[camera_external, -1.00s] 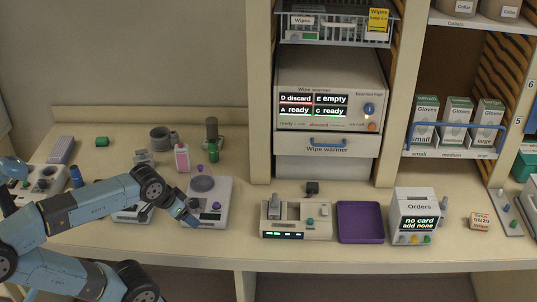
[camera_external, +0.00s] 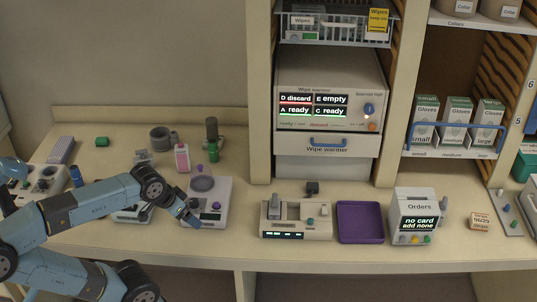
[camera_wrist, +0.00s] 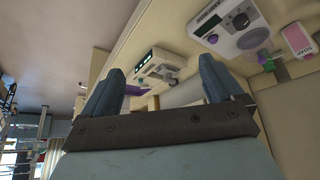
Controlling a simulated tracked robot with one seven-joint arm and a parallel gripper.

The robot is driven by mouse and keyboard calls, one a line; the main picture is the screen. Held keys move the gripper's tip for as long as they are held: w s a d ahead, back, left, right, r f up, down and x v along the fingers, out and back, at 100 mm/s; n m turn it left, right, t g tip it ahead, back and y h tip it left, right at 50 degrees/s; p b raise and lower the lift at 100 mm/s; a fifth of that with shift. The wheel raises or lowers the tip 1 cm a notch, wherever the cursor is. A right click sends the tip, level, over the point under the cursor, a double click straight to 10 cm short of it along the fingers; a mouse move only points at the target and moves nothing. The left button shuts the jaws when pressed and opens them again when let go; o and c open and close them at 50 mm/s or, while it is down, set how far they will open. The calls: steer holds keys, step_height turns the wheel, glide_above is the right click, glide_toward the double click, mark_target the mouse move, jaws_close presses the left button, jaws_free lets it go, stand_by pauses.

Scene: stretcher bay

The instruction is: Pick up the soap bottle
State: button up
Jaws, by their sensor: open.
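The soap bottle (camera_external: 182,157) is pink with a pale label and stands upright at the back of the left counter.
A white device with a round grey plate (camera_external: 202,184) stands between my gripper and the bottle. A green bottle (camera_external: 213,152) and a grey cup (camera_external: 160,138) are near the soap. A purple tray (camera_external: 360,222) and a charger-like unit (camera_external: 297,220) lie to the right.

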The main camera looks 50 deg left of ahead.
steer(key=w+a+n+t+y, duration=0.25)
steer(key=w+a, duration=0.55)
steer(key=w, duration=0.4)
steer(key=w+a+n+t+y, duration=0.1)
steer(key=w+a+n+t, duration=0.2)
steer(key=w+a, duration=0.75)
steer(key=n+y, duration=0.5)
steer(key=y, duration=0.6)
glide_above(181, 146)
steer(key=shift+g, duration=0.25)
steer(key=f, duration=0.8)
steer(key=shift+w+d+f, duration=0.1)
steer(key=shift+d+f, duration=0.15)
steer(key=shift+f, duration=0.05)
steer(key=shift+s+a+f, duration=0.2)
steer(key=shift+a+f, duration=0.05)
steer(key=shift+a, duration=0.05)
steer(key=shift+f, duration=1.3)
step_height(181, 146, down, 4)
steer(key=shift+w+a+f, duration=0.1)
steer(key=shift+a+f, duration=0.05)
steer(key=shift+x, duration=1.05)
steer(key=shift+w+a, duration=0.15)
steer(key=shift+a, duration=0.05)
